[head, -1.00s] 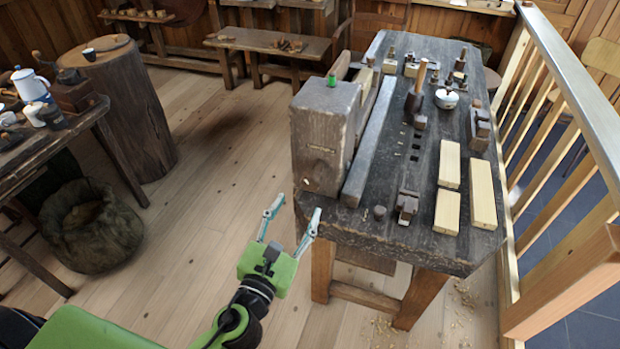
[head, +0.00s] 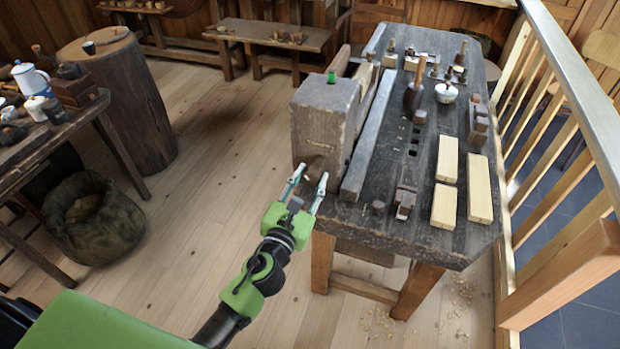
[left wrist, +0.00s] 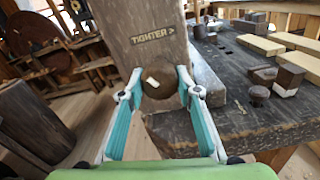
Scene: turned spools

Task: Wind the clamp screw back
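The clamp screw shows as a round dark wooden knob (left wrist: 162,84) with a small pale mark, on the end face of a big wooden block (left wrist: 150,30). The block has "TIGHTER >" lettered above the knob. In the head view the block (head: 318,125) stands at the bench's near left corner, and the knob (head: 314,166) is low on its face. My left gripper (head: 309,177) is open at the knob. In the left wrist view its teal fingers (left wrist: 160,94) lie on either side of the knob; I cannot tell whether they touch it. My right gripper is not in view.
The bench top (head: 400,225) carries pale wood blocks (head: 446,158), a mallet-like tool (head: 413,95) and a small white pot (head: 446,93). A wooden railing (head: 575,100) runs along the right. A sack (head: 95,220) and a stump (head: 135,110) stand left. The floor between is clear.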

